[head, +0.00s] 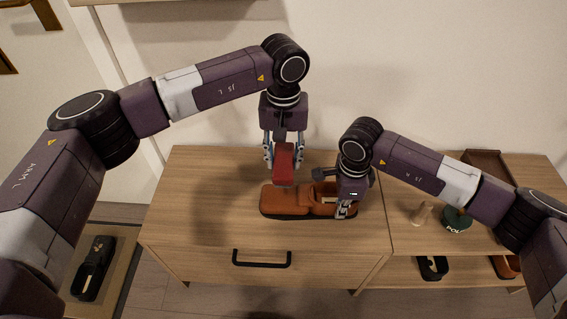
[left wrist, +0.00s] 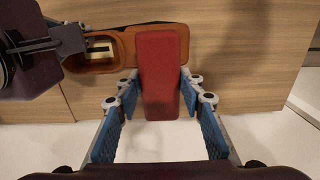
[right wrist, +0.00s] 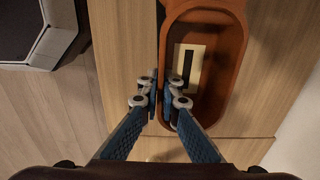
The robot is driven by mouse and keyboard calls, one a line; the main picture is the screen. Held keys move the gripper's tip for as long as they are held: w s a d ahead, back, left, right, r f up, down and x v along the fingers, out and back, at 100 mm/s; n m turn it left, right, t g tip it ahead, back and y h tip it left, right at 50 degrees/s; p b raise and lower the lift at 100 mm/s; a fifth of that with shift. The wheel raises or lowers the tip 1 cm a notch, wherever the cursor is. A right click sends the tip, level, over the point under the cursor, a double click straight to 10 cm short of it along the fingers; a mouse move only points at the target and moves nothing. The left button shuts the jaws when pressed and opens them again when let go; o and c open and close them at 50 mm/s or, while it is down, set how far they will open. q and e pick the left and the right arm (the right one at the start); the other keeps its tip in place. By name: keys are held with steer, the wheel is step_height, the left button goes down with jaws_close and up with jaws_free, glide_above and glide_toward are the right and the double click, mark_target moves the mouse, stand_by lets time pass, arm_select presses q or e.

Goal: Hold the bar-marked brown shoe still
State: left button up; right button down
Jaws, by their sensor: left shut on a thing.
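The brown shoe (head: 298,207) lies on the wooden cabinet top, its opening toward the right. Inside it a pale patch with a dark bar shows in the right wrist view (right wrist: 189,70). My right gripper (right wrist: 161,96) has one finger outside the shoe's side wall and one inside, close together on the wall. My left gripper (head: 284,152) is shut on a red block (head: 284,166), which also shows in the left wrist view (left wrist: 160,75). The block is over the closed front part of the shoe; whether it touches is unclear.
A drawer with a black handle (head: 262,258) is in the cabinet front. To the right are a dark green item (head: 456,219), a small wooden peg (head: 421,214) and a brown tray (head: 490,163). A black shoe (head: 93,268) lies on a mat at left.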

steer(key=c, duration=2.1)
jaws_free()
step_height(320, 180, up, 12)
